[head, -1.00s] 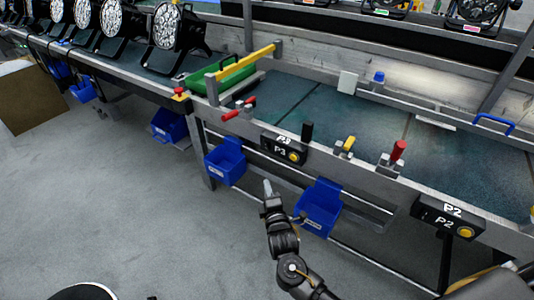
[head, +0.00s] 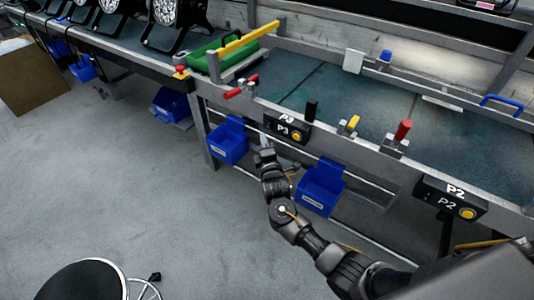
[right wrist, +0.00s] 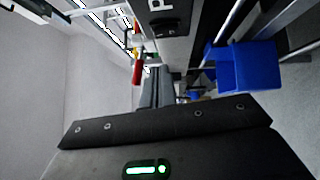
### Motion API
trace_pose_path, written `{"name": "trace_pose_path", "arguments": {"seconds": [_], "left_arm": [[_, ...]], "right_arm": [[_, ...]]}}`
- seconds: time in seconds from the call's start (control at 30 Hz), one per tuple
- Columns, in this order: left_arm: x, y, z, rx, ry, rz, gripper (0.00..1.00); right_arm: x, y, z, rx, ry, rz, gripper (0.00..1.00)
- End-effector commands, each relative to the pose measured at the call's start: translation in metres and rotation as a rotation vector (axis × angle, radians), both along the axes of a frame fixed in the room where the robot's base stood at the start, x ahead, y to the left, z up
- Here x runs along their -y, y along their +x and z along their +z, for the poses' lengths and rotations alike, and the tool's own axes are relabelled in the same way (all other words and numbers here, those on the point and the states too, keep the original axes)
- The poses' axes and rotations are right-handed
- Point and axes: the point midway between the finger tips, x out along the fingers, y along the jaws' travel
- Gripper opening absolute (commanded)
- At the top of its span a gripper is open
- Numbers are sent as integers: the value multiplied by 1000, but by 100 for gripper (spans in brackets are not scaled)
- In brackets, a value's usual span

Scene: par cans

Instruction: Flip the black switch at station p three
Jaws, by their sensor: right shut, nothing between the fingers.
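The P3 station box (head: 287,127), black with a white label and a yellow round button, sits on the bench's front edge in the head view. A black upright block (head: 311,110), which looks like the black switch, stands just behind its right end. My right gripper (head: 264,141) is shut and empty, just in front of and below the left end of the P3 box; I cannot tell if it touches. In the right wrist view the shut fingers (right wrist: 155,88) point toward the bench edge, with part of the station box (right wrist: 166,20) above. My left gripper is not in view.
A red-handled clamp (head: 240,88) is left of P3; yellow (head: 352,123) and red (head: 401,132) levers are right, then the P2 box (head: 449,199). Blue bins (head: 227,142) (head: 320,188) hang below the edge on both sides of my gripper. A round stool (head: 85,281) stands lower left.

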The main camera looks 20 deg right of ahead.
Motion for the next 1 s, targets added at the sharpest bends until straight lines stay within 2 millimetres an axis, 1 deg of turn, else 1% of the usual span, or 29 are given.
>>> {"name": "trace_pose_path", "arguments": {"seconds": [0.03,0.07,0.1,0.2,0.3,0.5,0.9,1.0], "left_arm": [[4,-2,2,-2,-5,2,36],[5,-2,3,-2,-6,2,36],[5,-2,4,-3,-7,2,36],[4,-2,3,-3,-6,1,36],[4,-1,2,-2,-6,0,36],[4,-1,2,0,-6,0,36],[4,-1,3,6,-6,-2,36],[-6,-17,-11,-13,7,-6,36]], "right_arm": [[1,10,1,1,-1,-2,0],[2,15,1,0,0,-2,0],[9,19,3,0,-2,-3,0],[20,26,4,-1,-3,-3,0],[26,33,6,0,-1,-1,0],[32,37,7,-1,-1,0,0],[33,38,9,-6,6,0,0],[34,39,12,-21,24,0,0]]}}
